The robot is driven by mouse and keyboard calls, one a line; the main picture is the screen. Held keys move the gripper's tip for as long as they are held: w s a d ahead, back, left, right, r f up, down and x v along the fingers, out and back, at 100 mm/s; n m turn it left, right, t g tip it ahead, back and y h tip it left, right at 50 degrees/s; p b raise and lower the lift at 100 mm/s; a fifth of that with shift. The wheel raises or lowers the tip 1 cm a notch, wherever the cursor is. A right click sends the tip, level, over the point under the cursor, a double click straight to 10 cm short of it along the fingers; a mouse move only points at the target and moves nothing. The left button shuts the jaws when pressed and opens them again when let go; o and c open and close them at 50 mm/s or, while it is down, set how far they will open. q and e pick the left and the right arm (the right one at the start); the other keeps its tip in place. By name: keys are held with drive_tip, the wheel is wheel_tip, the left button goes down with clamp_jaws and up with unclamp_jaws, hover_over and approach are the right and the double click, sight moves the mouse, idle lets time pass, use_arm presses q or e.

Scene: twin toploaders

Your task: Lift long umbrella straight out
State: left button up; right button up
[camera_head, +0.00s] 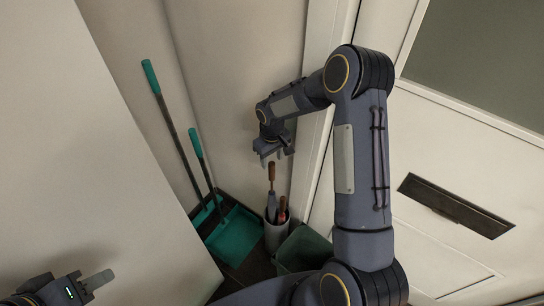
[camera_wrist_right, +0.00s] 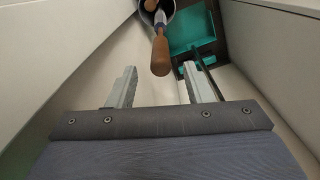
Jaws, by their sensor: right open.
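The long umbrella (camera_head: 271,174) stands in a pale round stand (camera_head: 277,236), its brown handle upright above the rim and its grey body partly hidden inside. A shorter brown handle (camera_head: 282,209) shows beside it in the stand. My right gripper (camera_head: 272,160) is open just above the long umbrella's handle. In the right wrist view the handle (camera_wrist_right: 160,55) points toward the gap between the open fingers (camera_wrist_right: 160,85), with nothing held. My left gripper (camera_head: 98,281) is at the lower left, far from the stand; its opening is not clear.
A teal dustpan (camera_head: 235,236) and a teal-handled broom (camera_head: 170,118) lean in the corner left of the stand. A green bin (camera_head: 302,250) is right of the stand. A white panel (camera_head: 110,170) fills the left, and a door with a mail slot (camera_head: 455,206) the right.

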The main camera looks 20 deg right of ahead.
sight(272, 171)
wheel_tip(272, 171, down, 8)
drive_tip(key=shift+r+p, duration=0.15)
drive_tip(key=shift+p, duration=0.25)
clamp_jaws()
drive_tip(key=shift+r, duration=0.15)
